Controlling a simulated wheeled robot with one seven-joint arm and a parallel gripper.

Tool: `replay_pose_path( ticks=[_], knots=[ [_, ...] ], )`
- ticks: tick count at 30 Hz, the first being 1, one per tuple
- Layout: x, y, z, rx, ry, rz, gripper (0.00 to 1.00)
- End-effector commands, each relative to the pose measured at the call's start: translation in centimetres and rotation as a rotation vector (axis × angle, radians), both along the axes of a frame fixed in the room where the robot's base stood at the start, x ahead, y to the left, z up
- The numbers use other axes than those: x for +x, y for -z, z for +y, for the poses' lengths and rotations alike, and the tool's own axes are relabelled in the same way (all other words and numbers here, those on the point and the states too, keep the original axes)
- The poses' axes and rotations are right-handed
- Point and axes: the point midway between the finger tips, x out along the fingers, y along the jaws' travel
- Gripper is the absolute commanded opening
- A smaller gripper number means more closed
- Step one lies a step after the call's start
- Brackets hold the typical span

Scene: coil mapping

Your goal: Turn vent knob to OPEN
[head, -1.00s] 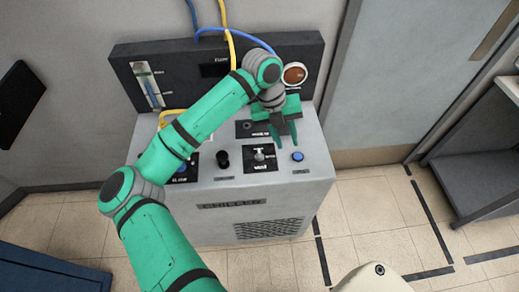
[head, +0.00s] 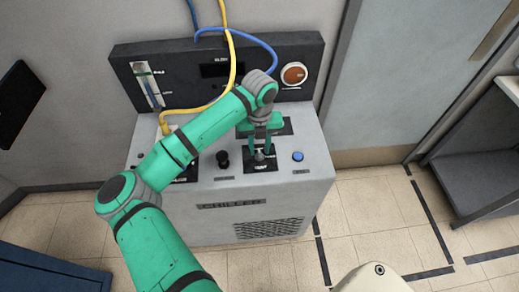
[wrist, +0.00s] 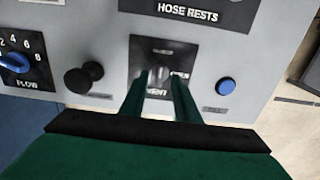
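The vent knob (head: 260,156) is a small grey handle on a black square plate, on the sloping top of the grey chiller. In the wrist view the knob (wrist: 158,78) lies between the two fingertips. My gripper (head: 261,149), with green fingers, points down at it, one finger on each side. The fingers (wrist: 161,79) stand apart around the knob, and I see no clear contact. They partly cover the plate's lettering, so the knob's exact setting is hard to read.
A black knob (wrist: 83,78) is left of the vent plate and a blue button (wrist: 226,86) is right. A blue flow dial (wrist: 15,62) is further left. The hose rests plate (wrist: 190,10) is behind. A yellow hose (head: 233,62) and blue hose (head: 262,43) hang near my arm.

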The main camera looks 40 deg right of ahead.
Motion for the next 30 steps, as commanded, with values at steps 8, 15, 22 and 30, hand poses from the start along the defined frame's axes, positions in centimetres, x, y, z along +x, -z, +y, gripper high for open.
replay_pose_path(
  ticks=[8, 15, 22, 30],
  knots=[
    [0.0, 1.6, 0.0, 0.001, -0.001, 0.000, 0.29],
    [0.0, 1.6, 0.0, 0.001, -0.001, -0.001, 0.27],
    [0.0, 1.6, 0.0, 0.000, -0.001, 0.000, 0.00],
    [0.1, 1.5, 0.0, 0.000, 0.032, -0.001, 0.00]
  ],
)
